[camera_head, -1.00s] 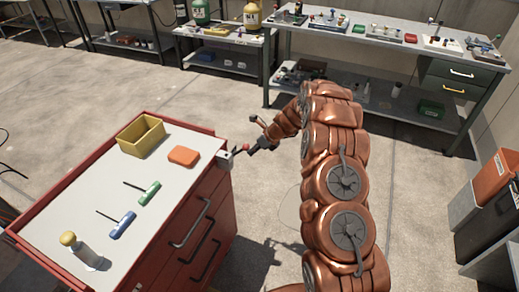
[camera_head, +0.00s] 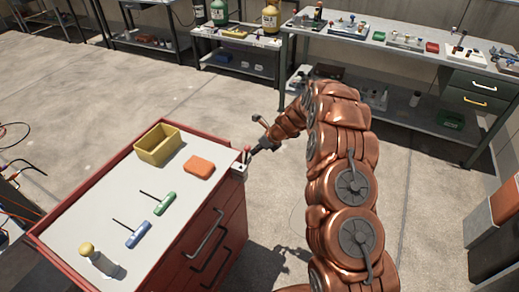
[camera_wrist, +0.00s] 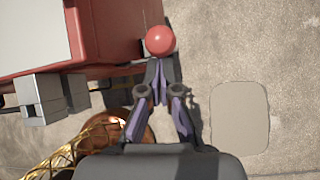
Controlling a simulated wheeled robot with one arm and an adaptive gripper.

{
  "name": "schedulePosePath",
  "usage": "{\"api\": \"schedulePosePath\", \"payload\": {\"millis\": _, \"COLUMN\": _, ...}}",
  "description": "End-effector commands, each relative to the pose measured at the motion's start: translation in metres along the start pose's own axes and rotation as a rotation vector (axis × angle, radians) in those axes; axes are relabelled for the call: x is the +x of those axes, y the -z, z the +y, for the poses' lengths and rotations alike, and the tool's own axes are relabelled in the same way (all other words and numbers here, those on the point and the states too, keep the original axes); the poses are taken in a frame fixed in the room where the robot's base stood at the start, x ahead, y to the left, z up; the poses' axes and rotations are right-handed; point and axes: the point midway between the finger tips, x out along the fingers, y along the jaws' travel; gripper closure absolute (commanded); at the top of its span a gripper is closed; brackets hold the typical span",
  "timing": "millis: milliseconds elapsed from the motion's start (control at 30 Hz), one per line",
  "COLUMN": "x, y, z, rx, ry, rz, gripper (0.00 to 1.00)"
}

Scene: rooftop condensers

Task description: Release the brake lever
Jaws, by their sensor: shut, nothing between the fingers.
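The brake lever's red ball knob (camera_wrist: 160,40) shows in the wrist view beside the red cart's edge, just beyond my fingertips. In the head view the small red lever (camera_head: 247,154) stands at the right corner of the red tool cart (camera_head: 228,222), above a pale bracket (camera_head: 238,170). My gripper (camera_head: 254,151) is right beside the lever. In the wrist view my gripper (camera_wrist: 160,68) has its fingers together and empty, their tips at or very near the knob. I cannot tell whether they touch. The lever's shaft is mostly hidden there.
A workbench (camera_head: 400,52) stands behind. Floor right of the cart is clear.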

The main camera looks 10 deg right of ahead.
Motion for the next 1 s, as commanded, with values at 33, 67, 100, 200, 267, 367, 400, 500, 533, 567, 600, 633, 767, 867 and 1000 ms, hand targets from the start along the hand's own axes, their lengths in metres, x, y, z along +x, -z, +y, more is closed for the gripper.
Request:
{"api": "schedulePosePath", "payload": {"millis": 33, "x": -0.001, "y": -0.02, "z": 0.008, "rx": -0.011, "ry": -0.002, "rz": -0.02, "gripper": 1.0}}
{"api": "schedulePosePath", "payload": {"millis": 67, "x": -0.001, "y": -0.02, "z": 0.008, "rx": -0.012, "ry": -0.002, "rz": -0.02, "gripper": 1.0}}
{"api": "schedulePosePath", "payload": {"millis": 100, "x": -0.001, "y": -0.021, "z": 0.009, "rx": -0.013, "ry": -0.001, "rz": -0.02, "gripper": 1.0}}
{"api": "schedulePosePath", "payload": {"millis": 200, "x": -0.001, "y": -0.024, "z": 0.01, "rx": -0.014, "ry": 0.004, "rz": -0.019, "gripper": 1.0}}
{"api": "schedulePosePath", "payload": {"millis": 267, "x": -0.001, "y": -0.025, "z": 0.011, "rx": -0.015, "ry": 0.006, "rz": -0.018, "gripper": 1.0}}
{"api": "schedulePosePath", "payload": {"millis": 367, "x": 0.0, "y": -0.027, "z": 0.013, "rx": -0.017, "ry": 0.01, "rz": -0.017, "gripper": 1.0}}
{"api": "schedulePosePath", "payload": {"millis": 400, "x": 0.0, "y": -0.028, "z": 0.013, "rx": -0.018, "ry": 0.012, "rz": -0.017, "gripper": 1.0}}
{"api": "schedulePosePath", "payload": {"millis": 500, "x": 0.0, "y": -0.03, "z": 0.014, "rx": -0.021, "ry": 0.015, "rz": -0.016, "gripper": 1.0}}
{"api": "schedulePosePath", "payload": {"millis": 533, "x": 0.001, "y": -0.03, "z": 0.015, "rx": -0.022, "ry": 0.015, "rz": -0.016, "gripper": 1.0}}
{"api": "schedulePosePath", "payload": {"millis": 567, "x": 0.001, "y": -0.03, "z": 0.016, "rx": -0.023, "ry": 0.015, "rz": -0.016, "gripper": 1.0}}
{"api": "schedulePosePath", "payload": {"millis": 600, "x": 0.0, "y": -0.029, "z": 0.016, "rx": -0.024, "ry": 0.015, "rz": -0.015, "gripper": 1.0}}
{"api": "schedulePosePath", "payload": {"millis": 633, "x": 0.0, "y": -0.028, "z": 0.016, "rx": -0.025, "ry": 0.014, "rz": -0.015, "gripper": 1.0}}
{"api": "schedulePosePath", "payload": {"millis": 767, "x": -0.006, "y": -0.014, "z": 0.012, "rx": -0.022, "ry": 0.009, "rz": -0.012, "gripper": 1.0}}
{"api": "schedulePosePath", "payload": {"millis": 867, "x": -0.014, "y": 0.007, "z": 0.004, "rx": -0.014, "ry": 0.004, "rz": -0.007, "gripper": 1.0}}
{"api": "schedulePosePath", "payload": {"millis": 1000, "x": -0.032, "y": 0.021, "z": -0.011, "rx": -0.004, "ry": 0.002, "rz": -0.014, "gripper": 1.0}}
